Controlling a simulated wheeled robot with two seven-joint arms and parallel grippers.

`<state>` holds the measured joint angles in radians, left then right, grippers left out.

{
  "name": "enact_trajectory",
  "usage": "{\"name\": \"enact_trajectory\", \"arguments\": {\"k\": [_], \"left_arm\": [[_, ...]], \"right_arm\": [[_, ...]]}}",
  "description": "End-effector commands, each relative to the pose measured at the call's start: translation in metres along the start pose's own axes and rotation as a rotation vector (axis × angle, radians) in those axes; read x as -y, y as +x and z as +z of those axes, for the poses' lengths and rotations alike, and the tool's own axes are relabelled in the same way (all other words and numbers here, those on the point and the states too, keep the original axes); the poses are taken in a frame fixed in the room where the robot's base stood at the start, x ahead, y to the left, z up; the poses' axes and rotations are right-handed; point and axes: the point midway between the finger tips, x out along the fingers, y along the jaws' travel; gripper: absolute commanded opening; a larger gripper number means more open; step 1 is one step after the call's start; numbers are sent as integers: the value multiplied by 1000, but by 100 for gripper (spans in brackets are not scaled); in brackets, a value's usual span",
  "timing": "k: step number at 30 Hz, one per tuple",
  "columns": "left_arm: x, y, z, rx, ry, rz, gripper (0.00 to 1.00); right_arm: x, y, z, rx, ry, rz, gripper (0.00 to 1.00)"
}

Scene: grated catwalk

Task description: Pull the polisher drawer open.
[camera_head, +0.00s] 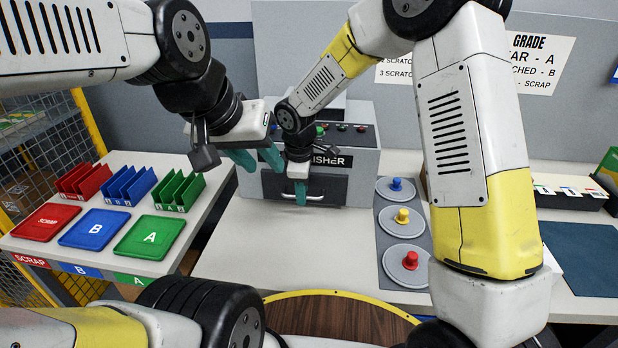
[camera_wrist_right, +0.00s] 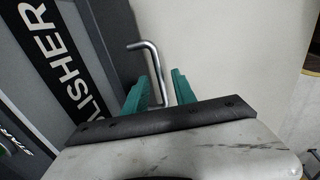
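The polisher (camera_head: 358,165) is a grey box at the back of the bench with a dark drawer front (camera_head: 330,187) below its label. The drawer looks closed. Its silver bar handle (camera_head: 313,198) also shows in the right wrist view (camera_wrist_right: 150,62). My right gripper (camera_head: 301,194) is at the handle, pointing down in the head view. In the right wrist view its teal fingers (camera_wrist_right: 160,88) stand apart on either side of the bar, with gaps visible. My left gripper (camera_head: 256,160) is open and empty, in front of the polisher's left side.
Three grey discs with blue, yellow and red knobs (camera_head: 403,216) lie right of the polisher. Red, blue and green trays (camera_head: 148,238) and slotted racks (camera_head: 128,185) stand on the left bench. A round wooden top (camera_head: 340,315) is in front. The bench before the drawer is clear.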

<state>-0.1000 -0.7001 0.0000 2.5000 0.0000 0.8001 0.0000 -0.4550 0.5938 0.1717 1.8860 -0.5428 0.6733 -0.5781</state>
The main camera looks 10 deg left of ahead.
Motion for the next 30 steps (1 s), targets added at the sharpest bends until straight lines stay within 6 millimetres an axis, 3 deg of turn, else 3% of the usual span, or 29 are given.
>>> {"name": "enact_trajectory", "arguments": {"k": [1,5,30], "left_arm": [[0,0,0,0,0,0,36],[0,0,0,0,0,0,36],[0,0,0,0,0,0,36]], "right_arm": [[0,0,0,0,0,0,25],[0,0,0,0,0,0,0],[-1,-1,0,-1,1,2,0]]}}
